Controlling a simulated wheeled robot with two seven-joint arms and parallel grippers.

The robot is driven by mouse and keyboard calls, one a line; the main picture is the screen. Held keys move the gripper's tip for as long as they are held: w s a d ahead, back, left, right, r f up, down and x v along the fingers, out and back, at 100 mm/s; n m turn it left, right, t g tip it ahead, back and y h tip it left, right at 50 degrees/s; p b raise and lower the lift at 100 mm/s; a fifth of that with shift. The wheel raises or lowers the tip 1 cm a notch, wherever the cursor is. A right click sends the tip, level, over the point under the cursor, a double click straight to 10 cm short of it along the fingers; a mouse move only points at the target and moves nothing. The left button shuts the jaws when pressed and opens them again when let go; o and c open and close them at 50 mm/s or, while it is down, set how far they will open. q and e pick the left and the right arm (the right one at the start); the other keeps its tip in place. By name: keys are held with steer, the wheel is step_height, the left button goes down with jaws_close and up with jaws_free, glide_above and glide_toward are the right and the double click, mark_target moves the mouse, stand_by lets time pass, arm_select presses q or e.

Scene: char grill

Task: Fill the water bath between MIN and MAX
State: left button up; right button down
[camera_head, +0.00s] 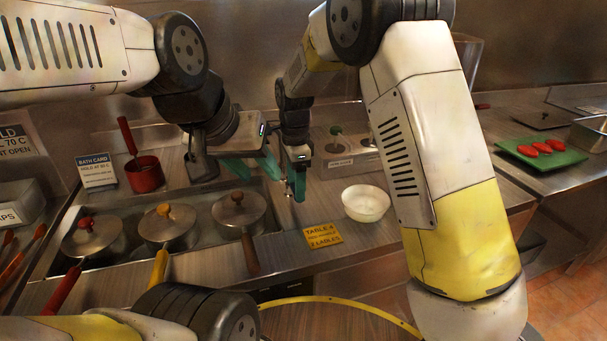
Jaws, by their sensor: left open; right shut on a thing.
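The water bath (78,207) is a sunken metal basin holding three lidded pots: one with a red knob (92,238), one with an orange knob (168,224) and one with a brown knob (238,211). Its water level and MIN and MAX marks cannot be made out. My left gripper (252,170) is open, above the bath's back right part. My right gripper (297,184) is shut on a small thin object, mostly hidden by its fingers, beside the bath's right end. A red long-handled pan (144,176) stands behind the bath.
A bath card (97,172) stands at the back left. A white bowl (366,203) and a yellow table card (323,236) are on the counter right of the bath. A green board (541,154) with red items lies far right. My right arm hides part of the counter.

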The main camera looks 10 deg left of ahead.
steer(key=shift+a, duration=0.1)
steer(key=c, duration=0.6)
jaws_free()
steer(key=shift+r, duration=3.9)
